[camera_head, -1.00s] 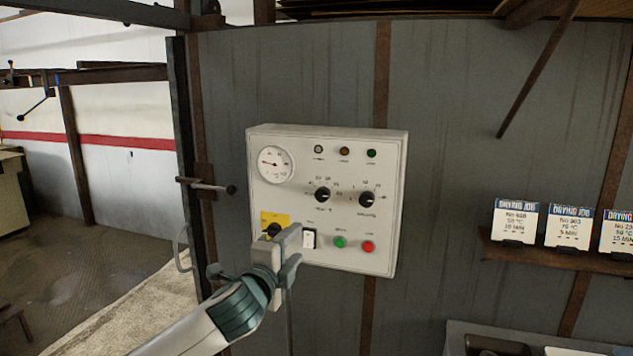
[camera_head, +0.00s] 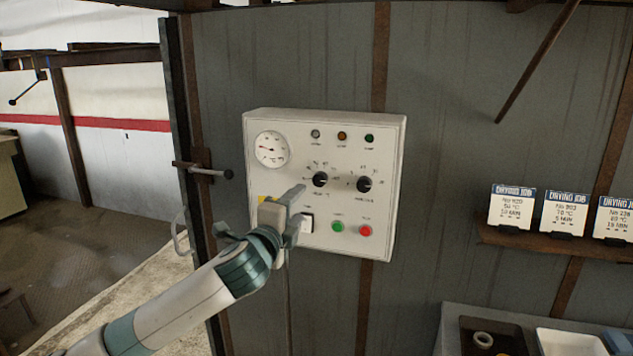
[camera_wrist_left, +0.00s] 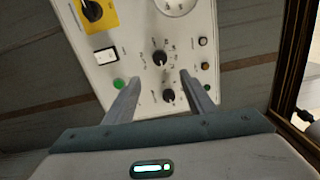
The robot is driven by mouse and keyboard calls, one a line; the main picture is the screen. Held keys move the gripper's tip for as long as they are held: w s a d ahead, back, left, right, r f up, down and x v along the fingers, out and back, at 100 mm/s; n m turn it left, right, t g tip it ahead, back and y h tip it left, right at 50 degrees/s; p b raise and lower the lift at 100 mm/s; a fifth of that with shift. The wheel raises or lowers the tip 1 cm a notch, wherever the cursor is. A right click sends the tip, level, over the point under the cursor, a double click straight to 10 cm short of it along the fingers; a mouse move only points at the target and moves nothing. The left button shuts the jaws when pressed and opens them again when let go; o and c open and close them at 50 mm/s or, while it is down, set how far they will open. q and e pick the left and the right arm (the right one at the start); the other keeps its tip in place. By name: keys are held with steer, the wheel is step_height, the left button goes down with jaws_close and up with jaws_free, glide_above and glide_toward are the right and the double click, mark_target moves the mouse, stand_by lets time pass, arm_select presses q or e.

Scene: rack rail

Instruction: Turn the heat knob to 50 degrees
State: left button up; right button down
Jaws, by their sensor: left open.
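A white control panel (camera_head: 345,235) on the grey wall carries two black knobs. The left knob (camera_head: 320,179), with a printed scale around it, looks like the heat knob, though its label is too small to read surely. In the left wrist view this knob (camera_wrist_left: 160,58) appears between and beyond the fingertips. The right knob (camera_head: 364,184) also shows in the wrist view (camera_wrist_left: 168,95). My left gripper (camera_head: 298,207) is open and empty, in front of the panel's lower left, below and left of the heat knob, apparently not touching it. My right gripper is not in view.
A round gauge (camera_head: 271,148) is at the panel's upper left. A white switch (camera_head: 306,223), green button (camera_head: 338,226) and red button (camera_head: 365,230) lie low on it. My gripper mostly covers a yellow plate (camera_wrist_left: 99,12). Job cards (camera_head: 512,207) stand on a shelf at right.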

mark_target(319, 181)
arm_select(q)
steer(key=p+x, duration=0.5)
steer(key=x, duration=0.8)
steer(key=shift+w, duration=0.2)
steer(key=shift+w+d+f+p, duration=0.1)
steer(key=shift+w+d+p, duration=0.15)
steer(key=shift+w, duration=0.35)
steer(key=c, duration=1)
